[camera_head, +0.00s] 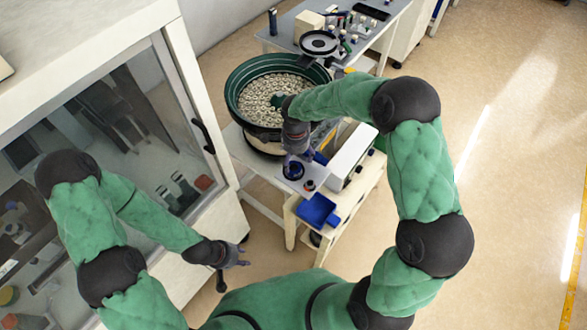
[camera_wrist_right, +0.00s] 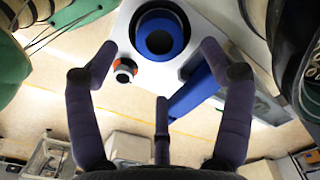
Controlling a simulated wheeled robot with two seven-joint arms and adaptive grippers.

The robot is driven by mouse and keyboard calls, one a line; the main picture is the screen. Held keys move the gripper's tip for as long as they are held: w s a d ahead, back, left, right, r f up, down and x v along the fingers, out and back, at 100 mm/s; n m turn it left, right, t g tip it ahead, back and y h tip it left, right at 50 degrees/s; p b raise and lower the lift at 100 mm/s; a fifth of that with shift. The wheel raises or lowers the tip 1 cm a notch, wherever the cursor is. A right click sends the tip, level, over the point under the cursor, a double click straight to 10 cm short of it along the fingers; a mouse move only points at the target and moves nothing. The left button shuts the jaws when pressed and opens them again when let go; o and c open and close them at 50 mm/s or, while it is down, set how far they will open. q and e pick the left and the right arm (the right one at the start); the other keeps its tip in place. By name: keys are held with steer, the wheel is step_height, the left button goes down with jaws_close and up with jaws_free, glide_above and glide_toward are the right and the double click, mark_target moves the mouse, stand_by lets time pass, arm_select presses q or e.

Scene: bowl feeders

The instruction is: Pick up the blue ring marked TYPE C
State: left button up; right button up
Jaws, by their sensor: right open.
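A blue ring (camera_wrist_right: 160,35) with a dark centre and dark rim sits on a light surface in the right wrist view. It also shows in the head view (camera_head: 293,171) on the small table below the bowl feeder. No TYPE C marking is legible. My right gripper (camera_wrist_right: 160,62) is open and empty. Its side fingers are spread on either side of the ring, which appears beyond the fingertips. In the head view the right gripper (camera_head: 297,160) is over the ring and partly covers it. My left gripper (camera_head: 243,257) hangs empty by the cabinet, its fingers apart.
A green bowl feeder (camera_head: 238,112) full of small rings stands behind the right gripper. A blue bin (camera_head: 318,211) and a white box (camera_head: 353,155) are close by. A glass-doored cabinet (camera_head: 190,85) stands left.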

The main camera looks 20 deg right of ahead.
mark_target(293, 167)
steer(key=f, duration=0.4)
steer(key=shift+w+a+f, duration=0.1)
steer(key=shift+a+f, duration=0.25)
steer(key=shift+f, duration=0.05)
steer(key=c, duration=1.3)
steer(key=shift+r, duration=0.1)
